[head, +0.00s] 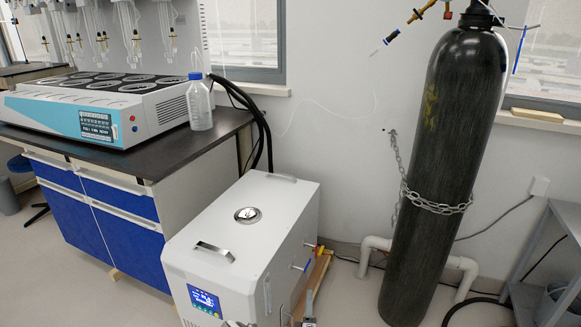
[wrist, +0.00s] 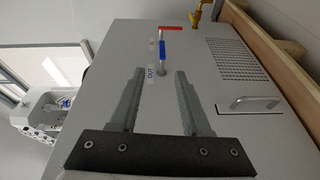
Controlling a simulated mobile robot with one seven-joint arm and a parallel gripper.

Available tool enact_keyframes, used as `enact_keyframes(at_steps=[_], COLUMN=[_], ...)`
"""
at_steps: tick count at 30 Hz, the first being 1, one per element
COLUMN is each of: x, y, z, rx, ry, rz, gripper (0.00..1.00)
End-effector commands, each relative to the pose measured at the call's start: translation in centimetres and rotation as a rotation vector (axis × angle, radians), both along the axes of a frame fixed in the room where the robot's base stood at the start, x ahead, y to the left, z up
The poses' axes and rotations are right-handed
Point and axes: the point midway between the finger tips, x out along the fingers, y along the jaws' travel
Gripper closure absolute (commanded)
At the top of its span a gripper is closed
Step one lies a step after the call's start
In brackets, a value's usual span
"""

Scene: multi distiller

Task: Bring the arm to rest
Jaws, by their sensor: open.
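My gripper (wrist: 159,76) shows in the wrist view with its two grey fingers apart and nothing between them. The fingers point toward the side panel of a white chiller unit (wrist: 110,60). A blue-handled valve (wrist: 162,48) marked OUT lies beyond the fingertips, with a red-handled valve (wrist: 171,28) past it. I cannot tell the gap between fingers and panel; no contact is clear. In the head view the white chiller (head: 235,235) stands on the floor. A small grey part at the bottom edge may be my gripper, mostly cut off.
A tall black gas cylinder (head: 446,170), held by a chain (head: 437,207), stands right of the chiller. A bench at left holds a multi-position distiller (head: 110,105) and a clear bottle (head: 200,104). A grey metal rack (head: 560,240) stands far right. Floor pipes run behind the cylinder.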

Motion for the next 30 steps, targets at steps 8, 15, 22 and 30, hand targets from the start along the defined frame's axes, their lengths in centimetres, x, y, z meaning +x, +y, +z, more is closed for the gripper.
enact_keyframes(at_steps=[8, 15, 22, 30], x=[3.8, 5.2, 4.9, 2.6], y=[-0.7, -1.2, -1.3, -1.3], z=[5.7, 11.0, 16.9, 24.5], rx=[0.291, 0.55, 0.785, 1.024], ry=[0.134, 0.256, 0.365, 0.491], rz=[-0.178, -0.298, -0.377, -0.433], gripper=[0.53, 0.53, 0.53, 0.53])
